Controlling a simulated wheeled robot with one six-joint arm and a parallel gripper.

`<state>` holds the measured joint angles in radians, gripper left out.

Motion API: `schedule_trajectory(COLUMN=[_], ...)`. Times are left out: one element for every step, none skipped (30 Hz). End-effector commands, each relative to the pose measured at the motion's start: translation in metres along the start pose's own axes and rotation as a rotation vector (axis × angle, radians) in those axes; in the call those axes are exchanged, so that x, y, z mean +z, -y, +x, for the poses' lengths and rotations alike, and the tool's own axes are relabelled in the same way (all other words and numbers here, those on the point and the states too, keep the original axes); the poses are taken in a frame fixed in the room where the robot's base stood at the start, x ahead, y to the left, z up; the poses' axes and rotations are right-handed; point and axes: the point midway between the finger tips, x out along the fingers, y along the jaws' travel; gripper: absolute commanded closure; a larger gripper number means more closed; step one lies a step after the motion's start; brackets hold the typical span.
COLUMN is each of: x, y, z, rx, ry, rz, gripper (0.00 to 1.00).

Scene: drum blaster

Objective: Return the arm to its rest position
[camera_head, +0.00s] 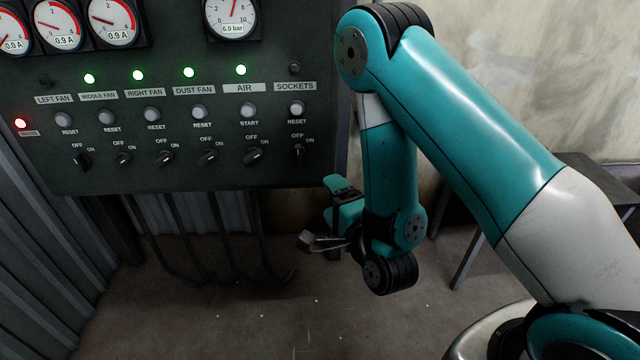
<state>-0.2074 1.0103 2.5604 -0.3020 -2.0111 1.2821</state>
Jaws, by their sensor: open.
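My teal and white arm (450,110) rises from the lower right, bends at an elbow near the top centre and hangs down from there. My gripper (308,241) is at the low end of the arm, below and in front of the control panel's lower right part. It points left, appears open and holds nothing that I can see. It is apart from the panel's switches. Its fingers are small and dark here, so their detail is hard to make out.
A dark control panel (140,180) with gauges, lamps, buttons and rotary switches fills the upper left. Dark cables (180,240) hang below it. A grey table (600,175) stands at the right behind my arm. Corrugated metal (40,250) lines the left. The middle floor is clear.

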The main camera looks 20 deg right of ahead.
Motion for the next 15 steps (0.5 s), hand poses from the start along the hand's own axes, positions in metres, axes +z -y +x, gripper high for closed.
schedule_trajectory(x=[0.0, 0.0, 0.0, 0.0, 0.001, 0.003, 0.005, 0.007, 0.012, 0.016, 0.021, 0.029, 0.035, 0.041, 0.049], y=[0.0, 0.0, 0.0, 0.001, 0.002, 0.005, 0.008, 0.012, 0.018, 0.024, 0.03, 0.039, 0.046, 0.053, 0.063], z=[0.0, 0.0, 0.0, 0.001, 0.002, 0.003, 0.005, 0.007, 0.011, 0.014, 0.016, 0.019, 0.02, 0.02, 0.019], rx=[0.0, 0.0, 0.0, 0.002, 0.007, 0.016, 0.028, 0.045, 0.074, 0.1, 0.128, 0.168, 0.199, 0.231, 0.273], ry=[0.0, 0.0, 0.0, 0.001, 0.004, 0.011, 0.02, 0.032, 0.054, 0.075, 0.101, 0.141, 0.176, 0.214, 0.268], rz=[0.0, 0.0, 0.0, -0.002, -0.005, -0.012, -0.022, -0.036, -0.059, -0.081, -0.107, -0.147, -0.18, -0.215, -0.264], gripper=[0.23, 0.23, 0.23, 0.23, 0.23, 0.23, 0.23, 0.23, 0.23, 0.23, 0.23, 0.23, 0.23, 0.23, 0.23])
